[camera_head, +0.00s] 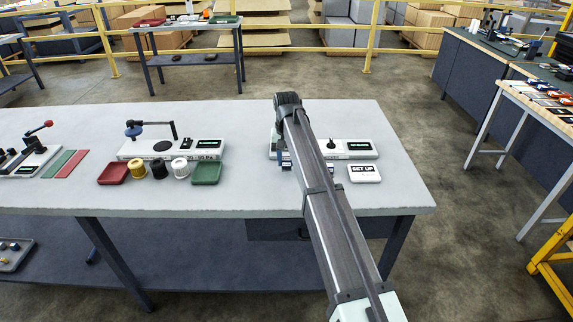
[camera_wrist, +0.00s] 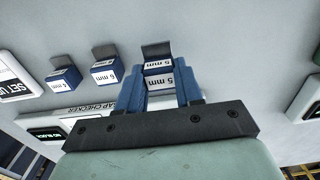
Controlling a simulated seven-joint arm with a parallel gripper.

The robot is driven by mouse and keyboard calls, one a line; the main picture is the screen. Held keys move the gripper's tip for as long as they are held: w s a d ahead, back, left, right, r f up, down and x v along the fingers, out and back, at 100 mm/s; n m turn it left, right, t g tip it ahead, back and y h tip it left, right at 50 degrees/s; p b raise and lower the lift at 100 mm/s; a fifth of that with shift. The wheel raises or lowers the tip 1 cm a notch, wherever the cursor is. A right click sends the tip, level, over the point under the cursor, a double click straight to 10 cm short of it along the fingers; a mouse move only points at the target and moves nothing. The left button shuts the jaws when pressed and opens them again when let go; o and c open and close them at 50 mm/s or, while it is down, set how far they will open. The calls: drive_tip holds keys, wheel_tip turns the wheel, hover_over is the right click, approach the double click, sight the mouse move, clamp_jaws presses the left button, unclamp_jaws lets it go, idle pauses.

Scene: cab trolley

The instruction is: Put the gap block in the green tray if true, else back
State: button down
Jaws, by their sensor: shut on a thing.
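In the wrist view my gripper (camera_wrist: 160,84) is shut on a blue gap block (camera_wrist: 160,83) with a white label that seems to read 5 mm. A second such label and a grey plate show just beyond it; I cannot tell if they belong to the same block. Two other labelled blue blocks, one (camera_wrist: 105,75) and another (camera_wrist: 63,80), stand to the left, apart from my gripper. The gap checker (camera_wrist: 85,120) lies partly under my gripper; in the head view its body (camera_head: 340,156) is partly behind my arm. A green tray (camera_head: 206,173) sits further left on the bench.
A red tray (camera_head: 113,173), several spools and a checker with a dial arm (camera_head: 170,152) stand left of my arm. A SET UP sign (camera_head: 365,173) lies to its right. Another green tray (camera_head: 225,20) is on a back table. The bench (camera_head: 250,195) is clear along its front.

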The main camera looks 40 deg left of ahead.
sight(286, 159)
drive_tip(key=shift+f, duration=1.2)
drive_tip(key=shift+f, duration=0.15)
drive_tip(key=c, duration=0.7)
unclamp_jaws()
drive_tip(key=shift+c, duration=0.2)
wheel_tip(286, 159, up, 12)
